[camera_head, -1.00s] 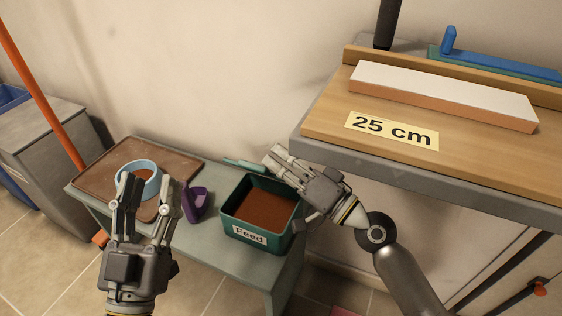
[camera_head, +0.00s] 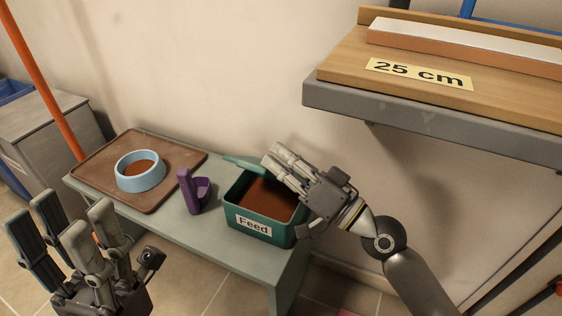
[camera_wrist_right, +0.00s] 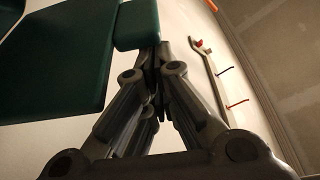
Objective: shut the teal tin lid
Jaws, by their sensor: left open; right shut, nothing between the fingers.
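The teal tin (camera_head: 255,226), labelled "Feed" and filled with brown feed, stands on the right end of the low bench. Its teal lid (camera_head: 240,164) is open at the tin's back edge, mostly hidden behind my right gripper. My right gripper (camera_head: 275,156) is shut and empty, over the tin's back right side by the lid. In the right wrist view its closed fingertips (camera_wrist_right: 157,62) are beside a teal tab (camera_wrist_right: 137,25) and a large teal panel (camera_wrist_right: 60,60); contact is unclear. My left gripper (camera_head: 62,218) is open and empty, in front of the bench's left end.
A purple scoop (camera_head: 193,192) stands left of the tin on the grey-green bench (camera_head: 218,215). A blue bowl (camera_head: 140,172) of feed sits on a brown tray (camera_head: 105,165). A worktop with a "25 cm" label (camera_head: 418,73) overhangs at upper right.

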